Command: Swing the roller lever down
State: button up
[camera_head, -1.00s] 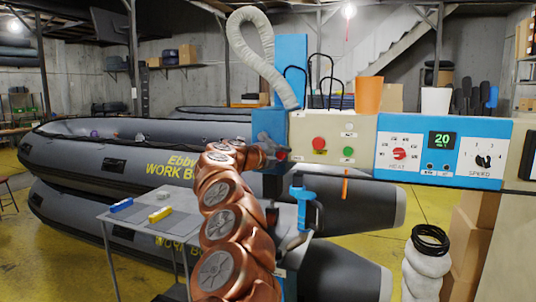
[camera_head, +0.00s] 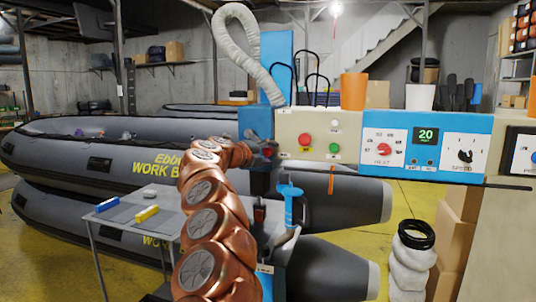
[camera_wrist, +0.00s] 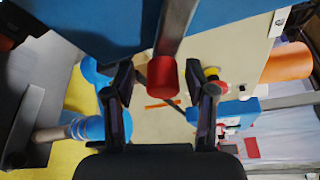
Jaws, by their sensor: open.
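The roller lever shows in the wrist view as a grey bar ending in a red knob (camera_wrist: 163,85). It comes from the blue housing and lies between my fingers. My gripper (camera_wrist: 168,90) is open, with one finger on each side of the knob; I see gaps on both sides. In the head view the red knob (camera_head: 267,152) shows small at the left end of the machine, beside the end of my arm. My gripper is mostly hidden there behind my copper wrist and against the dark parts.
The machine's cream panel (camera_head: 318,125) has red and green buttons; a blue heat panel (camera_head: 412,145) reads 20. A blue-handled tool (camera_head: 290,203) hangs below the panel. A small grey table (camera_head: 165,222) stands left of my arm. Grey inflatable boats (camera_head: 75,155) lie behind.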

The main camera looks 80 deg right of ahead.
jog(key=v, duration=1.2)
dwell(0.4)
dwell(0.4)
